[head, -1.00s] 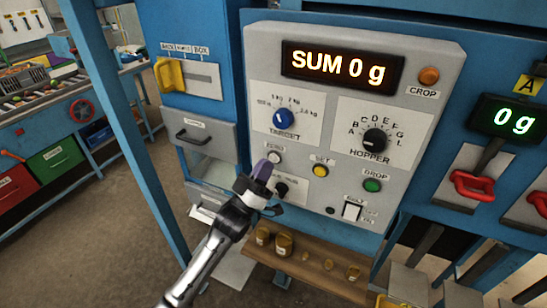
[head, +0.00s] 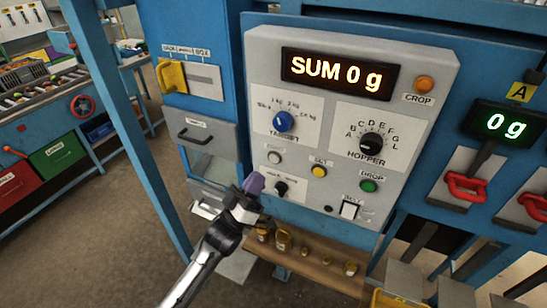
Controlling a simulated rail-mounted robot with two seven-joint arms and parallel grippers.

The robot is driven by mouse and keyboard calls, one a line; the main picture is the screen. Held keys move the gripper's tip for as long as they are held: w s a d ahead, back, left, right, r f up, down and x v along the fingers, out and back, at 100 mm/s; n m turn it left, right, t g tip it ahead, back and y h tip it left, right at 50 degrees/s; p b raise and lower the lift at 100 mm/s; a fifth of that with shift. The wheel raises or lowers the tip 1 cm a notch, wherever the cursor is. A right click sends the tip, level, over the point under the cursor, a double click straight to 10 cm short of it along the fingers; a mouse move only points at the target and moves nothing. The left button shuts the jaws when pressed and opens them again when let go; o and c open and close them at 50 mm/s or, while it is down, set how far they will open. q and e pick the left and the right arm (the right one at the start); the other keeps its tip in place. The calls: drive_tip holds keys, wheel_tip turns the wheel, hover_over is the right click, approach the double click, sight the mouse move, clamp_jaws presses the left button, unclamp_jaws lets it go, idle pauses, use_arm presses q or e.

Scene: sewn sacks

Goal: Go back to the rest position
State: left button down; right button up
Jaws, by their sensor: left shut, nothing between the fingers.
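My left gripper (head: 252,188) is shut and empty, with purple fingertips. It is in front of the lower left part of the grey control panel (head: 315,118), just left of a small black knob (head: 281,188). Whether it touches the panel is hard to tell. The white button (head: 274,157) above it is uncovered. The panel's display (head: 340,71) reads SUM 0 g. My right gripper is not in view.
A wooden shelf (head: 335,278) with small brass weights (head: 284,240) is just below my left gripper. Red handles (head: 465,187) and a 0 g display (head: 506,124) are at the right. A blue post (head: 128,125) stands left of my arm.

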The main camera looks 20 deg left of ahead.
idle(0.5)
use_arm(q)
drive_tip(key=w+f+m+g+y, duration=0.2)
drive_tip(key=w+f+g+y, duration=0.2)
drive_tip(key=f+g+y, duration=0.25)
drive_tip(key=s+f+g+y, duration=0.1)
drive_tip(key=s+f+g, duration=0.5)
drive_tip(key=s, duration=0.8)
drive_tip(key=s+f+g+y, duration=0.1)
drive_tip(key=s+f+g, duration=0.3)
drive_tip(key=s+f, duration=0.7)
drive_tip(key=s+f+g+y, duration=0.1)
drive_tip(key=s+f+g, duration=0.35)
drive_tip(key=s, duration=1.35)
wheel_tip(320, 180, up, 20)
drive_tip(key=w+p, duration=0.1)
drive_tip(key=p, duration=1.9)
